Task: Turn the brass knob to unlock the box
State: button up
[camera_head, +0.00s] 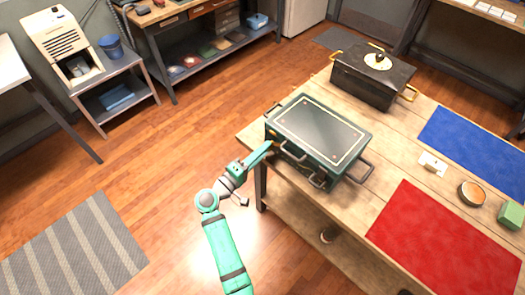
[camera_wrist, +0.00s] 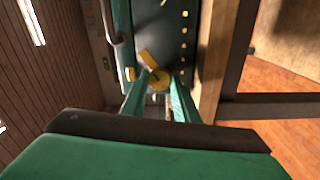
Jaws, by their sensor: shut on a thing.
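The box (camera_head: 318,128) is dark teal with a pale-bordered lid and grey handles. It sits closed on the near left part of the wooden table. In the wrist view its face (camera_wrist: 170,30) fills the top middle, with small brass studs. The brass knob (camera_wrist: 158,77) is on that face, round with a yellow bar (camera_wrist: 147,60) beside it. My gripper (camera_head: 268,147) reaches the box's left front corner. In the wrist view my gripper's two green fingers (camera_wrist: 160,88) are shut on the brass knob, one at each side. The fingers hide part of the knob's edges.
A black chest (camera_head: 372,78) with brass handles stands behind the box. A red mat (camera_head: 445,235), a blue mat (camera_head: 475,148), a small bowl (camera_head: 472,193) and a green block (camera_head: 511,216) lie to the right. The floor left of the table (camera_head: 392,170) is open.

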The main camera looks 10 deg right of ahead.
jog(key=m, duration=0.7)
jog(key=shift+h, duration=0.3)
dwell(0.4)
jog(key=o, duration=1.1)
jog(key=shift+c, duration=0.2)
jog(key=v, duration=1)
jog(key=shift+a, duration=0.4)
jog(key=shift+s, duration=0.2)
